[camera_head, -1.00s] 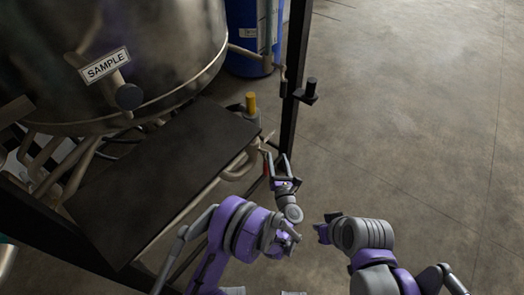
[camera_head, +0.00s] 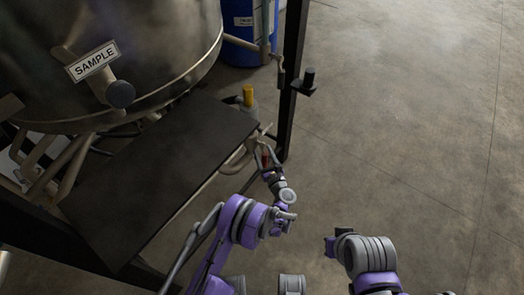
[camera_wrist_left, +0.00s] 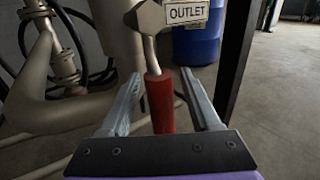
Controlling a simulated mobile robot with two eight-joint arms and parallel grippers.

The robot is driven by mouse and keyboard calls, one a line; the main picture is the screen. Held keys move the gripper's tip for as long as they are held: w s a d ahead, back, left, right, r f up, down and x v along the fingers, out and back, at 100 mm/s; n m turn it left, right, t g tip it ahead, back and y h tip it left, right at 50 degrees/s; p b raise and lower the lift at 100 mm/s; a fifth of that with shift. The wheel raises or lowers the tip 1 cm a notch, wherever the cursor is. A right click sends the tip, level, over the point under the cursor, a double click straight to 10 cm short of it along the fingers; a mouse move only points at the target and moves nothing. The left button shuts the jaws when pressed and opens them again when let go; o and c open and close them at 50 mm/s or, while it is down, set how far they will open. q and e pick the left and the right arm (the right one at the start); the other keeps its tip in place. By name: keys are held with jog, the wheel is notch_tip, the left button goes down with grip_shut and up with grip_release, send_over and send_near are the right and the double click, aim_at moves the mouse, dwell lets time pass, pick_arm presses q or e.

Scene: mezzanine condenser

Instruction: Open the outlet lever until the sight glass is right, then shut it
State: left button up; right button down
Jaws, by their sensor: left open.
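The outlet lever (camera_wrist_left: 160,100) has a red grip and a metal stem. In the left wrist view it stands between the open fingers of my left gripper (camera_wrist_left: 162,105), with a gap showing on each side. An OUTLET label (camera_wrist_left: 187,11) is above it on the pipe. In the head view my left gripper (camera_head: 263,158) is at the right edge of the dark plate, and the red grip (camera_head: 265,160) shows only in part. My right gripper (camera_head: 332,246) is off to the right over bare floor; its fingers are not clear. I cannot make out the sight glass.
A steel vessel with a SAMPLE label (camera_head: 92,61) stands at upper left, above the dark plate (camera_head: 160,165). A yellow-topped fitting (camera_head: 248,95), a black post (camera_head: 292,75) and a blue drum (camera_head: 246,30) are near the lever. The floor on the right is clear.

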pick_arm(q)
jog(key=shift+w+a, duration=0.25)
jog(key=shift+w, duration=0.35)
grip_shut()
dwell(1.1)
